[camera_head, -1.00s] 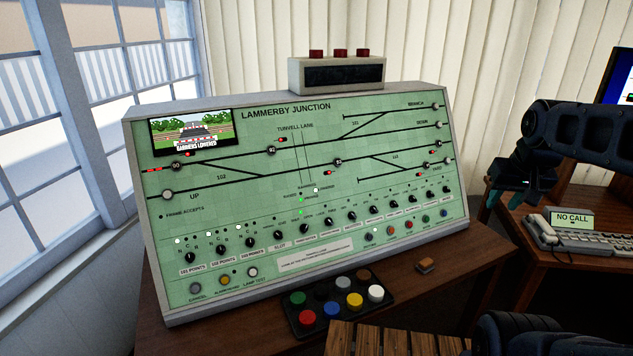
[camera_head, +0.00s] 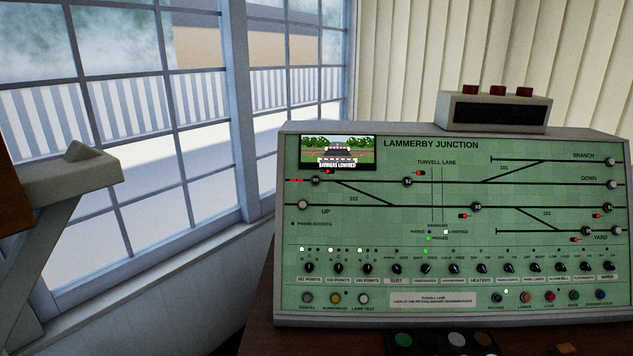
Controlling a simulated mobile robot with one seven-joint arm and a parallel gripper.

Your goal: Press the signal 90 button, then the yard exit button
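The green signal panel (camera_head: 450,225), headed Lammerby Junction, fills the right half of the head view. The signal 90 button (camera_head: 316,181) is a dark round knob numbered 90 on the upper-left track line, just below the small screen. The yard exit button (camera_head: 614,230) is a pale round knob at the right end of the lowest track line, by the Yard label. Whether either button is pressed in cannot be told. My gripper is out of view.
The small screen (camera_head: 337,150) reads barriers lowered. A grey box with red tops (camera_head: 494,110) stands on the panel. A dark tray of coloured buttons (camera_head: 430,343) lies below, partly cut off. A pale bracket-like object (camera_head: 65,175) stands at the left by the window (camera_head: 190,110).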

